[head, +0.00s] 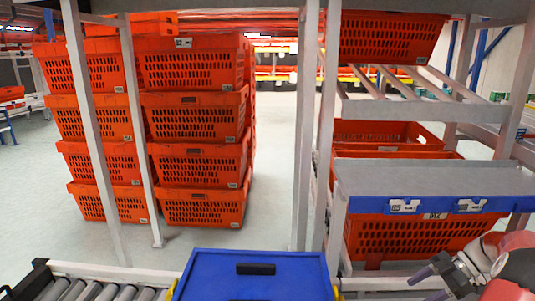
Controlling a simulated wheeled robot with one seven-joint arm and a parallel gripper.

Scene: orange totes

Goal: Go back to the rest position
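My gripper (429,277) is at the lower right of the head view, at the end of my red and grey arm. Two dark finger-like parts point left, one above the other, with a gap between them. Nothing shows between them. It is in front of the orange tote (425,235) on the right rack, apart from the blue box (213,270) at the bottom middle. I cannot tell the distance to the tote. Most of the arm is cut off by the right edge.
Stacked orange totes (195,121) stand behind grey posts on the left. A roller conveyor (100,289) runs along the lower left. The right rack has a grey shelf (430,176) with a blue front edge. Open floor (272,170) shows in the middle.

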